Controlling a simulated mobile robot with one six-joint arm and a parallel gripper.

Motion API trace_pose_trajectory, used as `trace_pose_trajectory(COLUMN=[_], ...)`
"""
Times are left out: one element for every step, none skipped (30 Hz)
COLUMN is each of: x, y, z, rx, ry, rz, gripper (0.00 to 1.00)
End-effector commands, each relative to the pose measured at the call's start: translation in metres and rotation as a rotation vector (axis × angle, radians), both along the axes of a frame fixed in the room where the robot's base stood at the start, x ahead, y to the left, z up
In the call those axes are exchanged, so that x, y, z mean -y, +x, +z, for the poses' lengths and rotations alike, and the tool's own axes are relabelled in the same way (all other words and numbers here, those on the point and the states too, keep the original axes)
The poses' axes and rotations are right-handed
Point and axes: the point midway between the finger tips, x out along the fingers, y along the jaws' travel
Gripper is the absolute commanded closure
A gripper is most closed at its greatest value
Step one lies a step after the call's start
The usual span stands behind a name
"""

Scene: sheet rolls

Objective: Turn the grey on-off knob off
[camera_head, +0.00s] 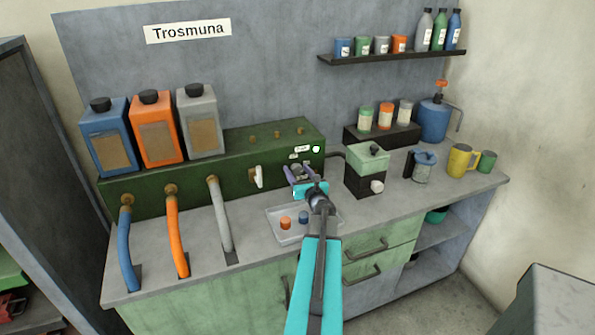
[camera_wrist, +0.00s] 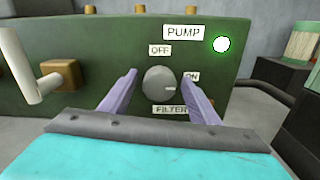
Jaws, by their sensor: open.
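The grey knob (camera_wrist: 159,81) is on the front of the dark green pump box (camera_wrist: 90,60). Its pale pointer mark faces right, toward the ON label (camera_wrist: 192,77). The OFF label (camera_wrist: 160,49) is above the knob and the FILTER label (camera_wrist: 171,110) is below it. A lamp (camera_wrist: 221,44) by the PUMP label glows with a green rim. My gripper (camera_wrist: 157,82) is open, with one purple finger on each side of the knob. Whether the fingers touch it cannot be told. In the head view my gripper (camera_head: 301,173) is at the box front and hides the knob.
A white lever (camera_head: 258,176) sits left of the knob; it is close in the wrist view. A tray (camera_head: 288,238) with an orange and a blue cap lies below my gripper. A green-and-black grinder-like box (camera_head: 368,160) stands close to the right.

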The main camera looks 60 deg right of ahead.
Motion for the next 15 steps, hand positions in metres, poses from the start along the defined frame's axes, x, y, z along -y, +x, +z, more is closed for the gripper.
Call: trace_pose_trajectory(x=[0.0006, 0.0007, 0.0007, 0.0006, 0.0005, 0.0004, 0.0004, 0.0004, 0.0003, 0.0003, 0.0002, 0.0001, 0.0001, 0.0001, 0.0001], y=[0.0009, 0.0011, 0.0013, 0.0013, 0.0014, 0.0013, 0.0014, 0.0014, 0.0014, 0.0014, 0.0015, 0.0015, 0.0015, 0.0015, 0.0015], z=[-0.0001, -0.0001, -0.0002, -0.0002, -0.0001, -0.0001, -0.0001, -0.0001, -0.0001, -0.0001, -0.0002, -0.0001, -0.0002, -0.0001, -0.0001], rx=[0.000, 0.000, 0.000, 0.000, 0.000, 0.000, 0.000, 0.000, 0.000, 0.000, 0.000, 0.000, 0.000, 0.000, 0.000], ry=[0.000, 0.000, 0.000, 0.000, 0.000, 0.000, 0.000, 0.000, 0.000, 0.000, 0.000, 0.000, 0.000, 0.000, 0.000], rz=[0.000, 0.000, 0.000, 0.000, 0.000, 0.000, 0.000, 0.000, 0.001, 0.001, 0.001, 0.001, 0.001, 0.001, 0.001], gripper=[0.44, 0.44, 0.44, 0.44, 0.44, 0.44, 0.44, 0.44, 0.44, 0.46, 0.51, 0.58, 0.63, 0.68, 0.74])
